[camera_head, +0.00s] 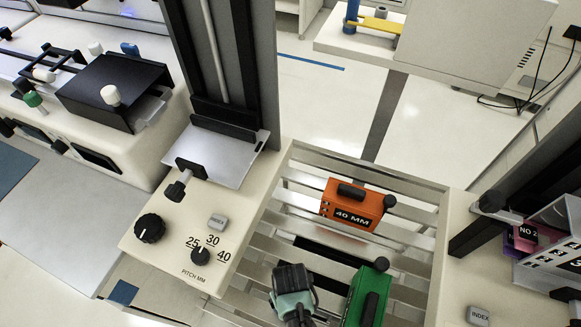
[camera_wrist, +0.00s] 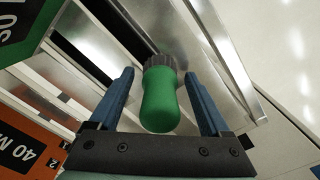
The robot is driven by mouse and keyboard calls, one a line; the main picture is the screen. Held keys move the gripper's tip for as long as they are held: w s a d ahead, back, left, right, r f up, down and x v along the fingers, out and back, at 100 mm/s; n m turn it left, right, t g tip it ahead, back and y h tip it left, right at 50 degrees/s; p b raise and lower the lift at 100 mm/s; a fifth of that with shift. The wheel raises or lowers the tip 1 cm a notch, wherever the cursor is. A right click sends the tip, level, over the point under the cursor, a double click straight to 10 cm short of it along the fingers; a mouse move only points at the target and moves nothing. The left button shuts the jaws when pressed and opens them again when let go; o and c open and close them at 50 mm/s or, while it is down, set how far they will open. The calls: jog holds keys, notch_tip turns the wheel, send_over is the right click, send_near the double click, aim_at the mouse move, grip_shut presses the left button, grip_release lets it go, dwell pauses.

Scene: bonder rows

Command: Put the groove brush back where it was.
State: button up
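In the wrist view a tool with a rounded green handle and a dark ribbed collar, which I take for the groove brush (camera_wrist: 161,100), is between my gripper's blue fingers (camera_wrist: 160,76). A gap shows on each side of the handle, so the fingers look open around it and not closed on it. The brush's lower end is hidden. In the head view my gripper (camera_head: 292,282) is over the slatted rack, left of the green block, and the brush cannot be made out there.
The slatted metal rack (camera_head: 405,236) carries an orange 40 MM block (camera_head: 350,205) and a green block (camera_head: 366,298) close to my gripper. Another panel and a holder with a NO 2 label (camera_head: 526,233) are at right.

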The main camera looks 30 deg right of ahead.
notch_tip(320, 180, up, 12)
jog(key=shift+r+p, duration=0.15)
jog(key=shift+p, duration=1)
